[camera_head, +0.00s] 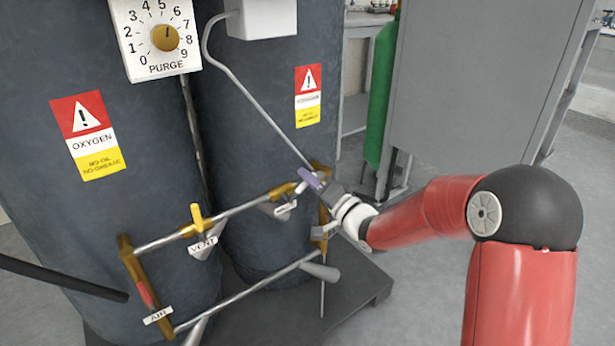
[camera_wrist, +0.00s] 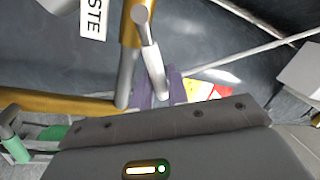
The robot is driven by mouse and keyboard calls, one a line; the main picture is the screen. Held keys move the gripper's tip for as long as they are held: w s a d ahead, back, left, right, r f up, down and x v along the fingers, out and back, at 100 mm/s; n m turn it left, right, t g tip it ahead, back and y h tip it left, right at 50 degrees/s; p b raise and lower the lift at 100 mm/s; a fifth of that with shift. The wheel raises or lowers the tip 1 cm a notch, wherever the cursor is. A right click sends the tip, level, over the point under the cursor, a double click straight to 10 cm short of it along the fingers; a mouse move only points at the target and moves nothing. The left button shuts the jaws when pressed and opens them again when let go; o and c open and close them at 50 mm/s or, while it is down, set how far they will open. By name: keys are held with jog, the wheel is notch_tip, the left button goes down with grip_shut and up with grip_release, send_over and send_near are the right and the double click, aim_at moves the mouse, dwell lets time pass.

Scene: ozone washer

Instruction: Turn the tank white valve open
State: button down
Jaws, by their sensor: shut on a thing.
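My gripper (camera_head: 312,181), with purple fingertips, is at the right end of the upper pipe, in front of the right tank (camera_head: 255,120). In the wrist view, my gripper (camera_wrist: 158,90) is shut on the lower end of a pale grey-white valve lever (camera_wrist: 150,55). The lever's rounded upper end stands beside a brass pipe fitting (camera_wrist: 133,25). In the head view my fingers mostly hide this lever. A white label (camera_wrist: 94,18) reading "STE" hangs beside the fitting in the wrist view. The matching small label (camera_head: 286,207) hangs under the upper pipe in the head view.
A yellow valve handle (camera_head: 197,215) stands above the VENT label, and a red handle (camera_head: 145,293) is by the AIR label. A lower pipe (camera_head: 250,290) runs beneath. A green cylinder (camera_head: 381,95) and grey cabinet (camera_head: 470,80) stand behind my arm.

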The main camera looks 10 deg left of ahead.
jog(key=shift+f, duration=0.15)
dwell(0.3)
jog(key=c, duration=1.4)
grip_release()
jog(key=shift+c, duration=0.2)
